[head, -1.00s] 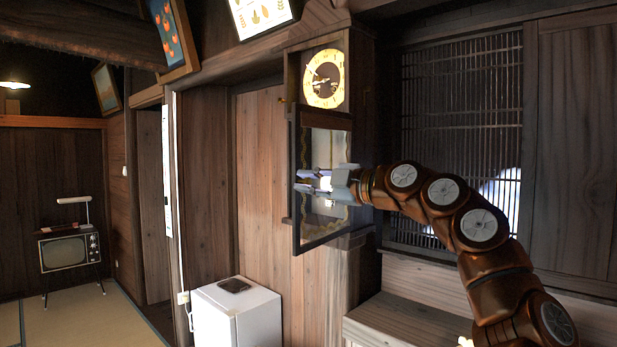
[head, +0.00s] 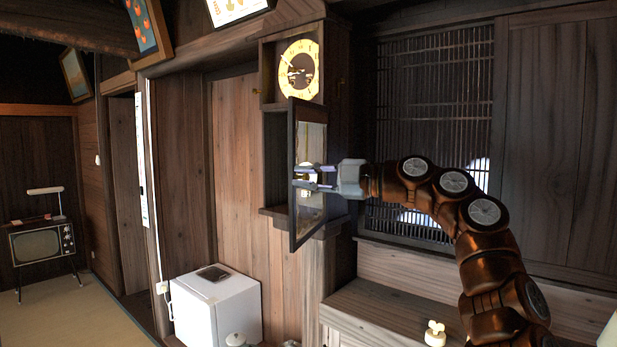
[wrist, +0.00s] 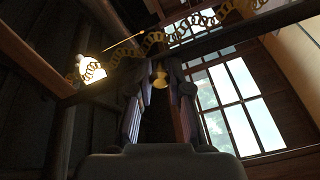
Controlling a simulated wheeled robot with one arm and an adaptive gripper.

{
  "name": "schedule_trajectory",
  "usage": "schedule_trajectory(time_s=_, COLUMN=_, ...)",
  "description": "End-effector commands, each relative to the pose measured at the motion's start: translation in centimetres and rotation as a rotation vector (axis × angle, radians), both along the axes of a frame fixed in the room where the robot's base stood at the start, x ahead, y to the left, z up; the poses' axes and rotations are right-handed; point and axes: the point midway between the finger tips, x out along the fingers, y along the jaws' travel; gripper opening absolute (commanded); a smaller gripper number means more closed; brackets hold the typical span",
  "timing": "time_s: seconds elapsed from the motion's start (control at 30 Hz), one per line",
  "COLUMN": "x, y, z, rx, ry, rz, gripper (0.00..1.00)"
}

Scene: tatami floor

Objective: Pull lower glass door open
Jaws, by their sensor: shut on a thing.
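The wall clock (head: 268,75) has a round yellow dial (head: 300,71) at its top. Its lower glass door (head: 309,225), a dark frame around a pane with gold trim, stands swung out from the case at a steep angle. The door's near edge is on the left, and the case's inside (head: 276,160) shows beside it. My gripper (head: 302,177) reaches across the pane from the right and is shut on the door near its left edge. In the wrist view, my gripper (wrist: 160,82) is below a dark bar with gold ornament; the exact contact is hidden in shadow.
A white box-like fridge (head: 215,305) stands on the floor below left of the clock. A wooden bench (head: 385,315) with a small pale object (head: 435,333) is below my arm. A slatted window (head: 430,120) is behind my arm. An old television (head: 42,243) stands far left.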

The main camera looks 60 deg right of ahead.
Motion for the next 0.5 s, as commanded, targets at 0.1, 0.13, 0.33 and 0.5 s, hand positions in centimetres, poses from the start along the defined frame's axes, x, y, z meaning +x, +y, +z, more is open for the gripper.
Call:
schedule_trajectory(time_s=0.1, x=-0.01, y=-0.02, z=0.09, rx=0.002, ry=-0.002, rz=-0.001, gripper=0.00)
schedule_trajectory(time_s=0.13, x=-0.02, y=-0.04, z=0.10, rx=0.002, ry=-0.002, rz=-0.001, gripper=0.00)
schedule_trajectory(time_s=0.33, x=-0.09, y=-0.11, z=0.08, rx=0.002, ry=-0.002, rz=-0.003, gripper=0.32)
schedule_trajectory(time_s=0.5, x=-0.11, y=-0.10, z=0.05, rx=0.001, ry=-0.001, rz=-0.003, gripper=0.44)
